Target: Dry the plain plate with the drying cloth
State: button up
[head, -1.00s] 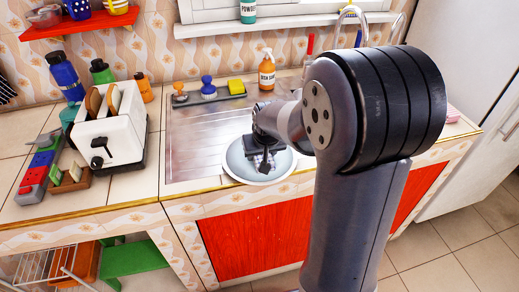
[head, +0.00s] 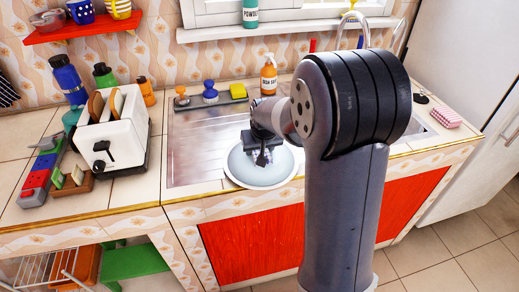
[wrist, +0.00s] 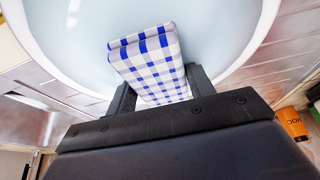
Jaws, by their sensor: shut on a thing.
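The plain plate (head: 241,169) is white with a pale blue-grey centre. It lies on the metal draining board near the counter's front edge. My gripper (head: 264,153) is over the plate, right of its middle. In the wrist view my gripper (wrist: 160,98) is shut on the drying cloth (wrist: 150,66), a folded blue-and-white checked cloth. The cloth's far end is over the plate's centre (wrist: 215,28). I cannot tell whether the cloth touches the plate. My arm hides part of the counter to the right.
A white toaster (head: 118,129) with bread stands left of the metal draining board (head: 190,150). An orange soap bottle (head: 269,74) and a tray with brushes and a yellow sponge (head: 238,91) stand behind the plate. A pink checked item (head: 446,117) lies far right.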

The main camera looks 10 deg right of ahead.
jog(key=shift+s+b, duration=0.3)
jog(key=shift+s, duration=1.85)
jog(key=shift+w+f, duration=0.1)
jog(key=shift+w, duration=2.35)
jog(key=shift+r+p, duration=2.15)
jog(key=shift+r, duration=0.85)
jog(key=shift+r+p, duration=1.15)
jog(key=shift+r, duration=0.4)
jog(key=shift+f, duration=0.15)
jog(key=shift+f+b, duration=2.8)
jog(key=shift+f, duration=0.7)
